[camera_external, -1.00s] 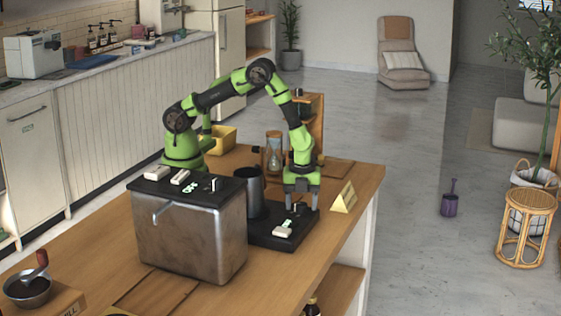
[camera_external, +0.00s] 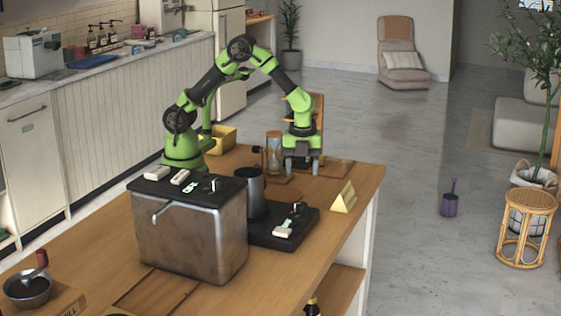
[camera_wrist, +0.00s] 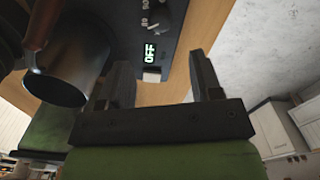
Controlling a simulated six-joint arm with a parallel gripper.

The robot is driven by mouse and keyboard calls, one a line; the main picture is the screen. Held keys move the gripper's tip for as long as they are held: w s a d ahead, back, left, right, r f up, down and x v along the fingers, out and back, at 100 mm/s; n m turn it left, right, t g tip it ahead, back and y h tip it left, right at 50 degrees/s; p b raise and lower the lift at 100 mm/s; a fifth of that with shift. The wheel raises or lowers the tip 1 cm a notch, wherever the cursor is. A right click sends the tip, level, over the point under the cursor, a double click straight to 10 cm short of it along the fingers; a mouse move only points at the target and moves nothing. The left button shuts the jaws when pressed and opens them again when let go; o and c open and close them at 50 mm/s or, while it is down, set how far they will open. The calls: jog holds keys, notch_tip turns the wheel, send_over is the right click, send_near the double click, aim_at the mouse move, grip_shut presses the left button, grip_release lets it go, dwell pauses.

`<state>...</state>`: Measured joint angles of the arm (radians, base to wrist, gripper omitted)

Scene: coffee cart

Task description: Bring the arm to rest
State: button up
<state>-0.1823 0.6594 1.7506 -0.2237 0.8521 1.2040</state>
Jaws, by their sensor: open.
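My green and black arm stands at the back of the wooden cart top. My gripper (camera_external: 301,164) is raised at the back right of the cart, beside the hourglass. It is open and empty, pointing down. In the wrist view my gripper's two fingers (camera_wrist: 165,82) stand apart with nothing between them. The black scale-like base (camera_external: 266,232) with a dial and a display reading OFF (camera_wrist: 150,53) lies nearer the camera than my gripper. A dark metal jug (camera_external: 256,196) is on it and also shows in the wrist view (camera_wrist: 70,70).
The steel box (camera_external: 190,240) with a black top stands in front of my arm. The hourglass (camera_external: 273,152) is just left of my gripper, a wooden rack (camera_external: 318,112) behind it. A yellow tent sign (camera_external: 343,197) is near the right edge. A yellow bin (camera_external: 222,138) is at the back.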

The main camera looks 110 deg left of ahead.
jog(key=s+d+r+n+t+y, duration=0.1)
jog(key=s+r+n+t, duration=0.15)
jog(key=r, duration=0.45)
jog(key=s+d+r+n+t, duration=0.1)
jog(key=s+r+n, duration=0.1)
jog(key=s+r, duration=0.3)
jog(key=s+d+r+n+t+y, duration=0.1)
jog(key=s+r+n+t, duration=0.2)
jog(key=s, duration=0.7)
notch_tip(320, 180, up, 2)
jog(key=n, duration=0.2)
jog(key=shift+s+d+r+n+t, duration=0.15)
jog(key=shift+s+n+t, duration=0.2)
dwell(0.4)
